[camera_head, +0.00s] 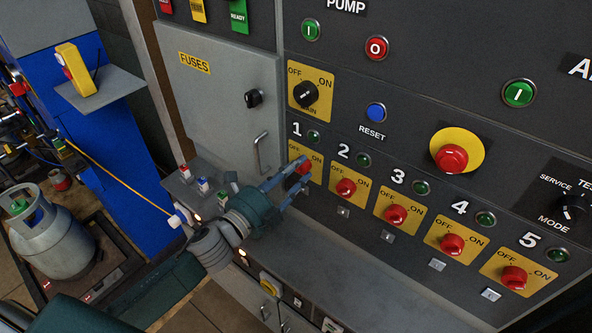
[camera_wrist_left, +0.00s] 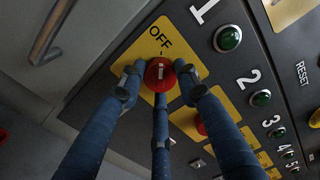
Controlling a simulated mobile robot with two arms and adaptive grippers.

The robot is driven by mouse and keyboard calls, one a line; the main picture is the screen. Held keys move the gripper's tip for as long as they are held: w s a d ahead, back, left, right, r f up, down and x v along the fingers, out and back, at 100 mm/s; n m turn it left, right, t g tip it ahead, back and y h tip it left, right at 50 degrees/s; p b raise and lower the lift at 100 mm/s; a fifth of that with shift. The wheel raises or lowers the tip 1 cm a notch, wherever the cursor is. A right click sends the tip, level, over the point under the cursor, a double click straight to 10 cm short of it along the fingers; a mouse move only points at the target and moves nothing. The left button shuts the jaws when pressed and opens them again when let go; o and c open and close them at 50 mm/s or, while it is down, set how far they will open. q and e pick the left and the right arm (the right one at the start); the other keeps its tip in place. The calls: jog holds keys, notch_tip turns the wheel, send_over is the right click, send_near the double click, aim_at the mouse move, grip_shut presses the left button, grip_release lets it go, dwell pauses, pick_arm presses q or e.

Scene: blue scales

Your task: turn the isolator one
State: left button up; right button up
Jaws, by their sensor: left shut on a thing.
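Isolator one is a red rotary knob (camera_wrist_left: 159,74) on a yellow OFF/ON plate (camera_wrist_left: 147,46) on the dark panel, below the number 1. In the head view the knob (camera_head: 304,167) is partly covered by my fingers. My left gripper (camera_head: 292,180) comes in from the left and is shut on this knob. In the left wrist view its blue fingers (camera_wrist_left: 160,88) close around the knob from both sides and below. The knob's pale mark appears to point toward OFF. My right gripper is not in view.
More red isolator knobs, including number two (camera_head: 346,188) and number three (camera_head: 396,215), run to the right. A black main switch (camera_head: 306,94) sits above. A fuse door handle (camera_head: 262,152) is left of the gripper. A ledge (camera_head: 330,270) lies below the panel.

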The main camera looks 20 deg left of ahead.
pick_arm(q)
jog(key=shift+w+a+r, duration=0.15)
jog(key=shift+r, duration=0.25)
jog(key=o, duration=0.9)
jog(key=shift+o, duration=1.2)
jog(key=shift+a, duration=0.1)
jog(key=shift+f, duration=0.25)
jog(key=v, duration=1.2)
jog(key=shift+a, duration=0.1)
